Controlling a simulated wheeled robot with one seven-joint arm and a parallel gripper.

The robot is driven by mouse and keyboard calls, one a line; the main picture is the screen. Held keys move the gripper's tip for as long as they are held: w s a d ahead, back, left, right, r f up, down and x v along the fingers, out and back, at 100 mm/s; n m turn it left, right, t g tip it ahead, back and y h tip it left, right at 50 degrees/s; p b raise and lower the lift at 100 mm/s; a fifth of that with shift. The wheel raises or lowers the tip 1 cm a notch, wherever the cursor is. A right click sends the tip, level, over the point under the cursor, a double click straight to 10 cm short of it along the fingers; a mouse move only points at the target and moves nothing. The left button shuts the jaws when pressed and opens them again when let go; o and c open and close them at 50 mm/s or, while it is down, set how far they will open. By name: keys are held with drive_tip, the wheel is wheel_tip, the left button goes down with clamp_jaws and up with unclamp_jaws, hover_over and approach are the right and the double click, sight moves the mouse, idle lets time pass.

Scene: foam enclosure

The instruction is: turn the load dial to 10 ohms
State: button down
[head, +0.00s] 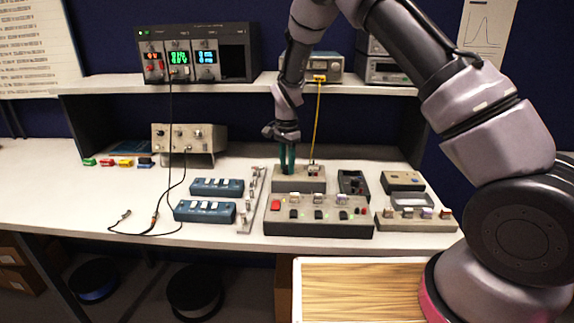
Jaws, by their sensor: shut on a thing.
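My gripper (287,171) points straight down with teal fingers onto the left part of a small grey box (298,186) near the middle of the bench. Its fingertips are close together at the box top and shut on what appears to be the load dial. The fingers hide the dial, and its markings and pointer cannot be read from here. A yellow cable (318,115) runs from an instrument on the shelf down to a connector (313,170) on the right part of the same box.
A wide grey panel (318,230) with several switches stands in front of the box. A dark tray (353,187) and two beige boxes are to the right. Blue modules (205,211) and a dark cable (160,205) lie left. The shelf (240,89) overhangs behind.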

sight(287, 166)
drive_tip(key=c, duration=0.5)
unclamp_jaws()
drive_tip(key=shift+c, duration=0.2)
wheel_tip(287, 166, up, 11)
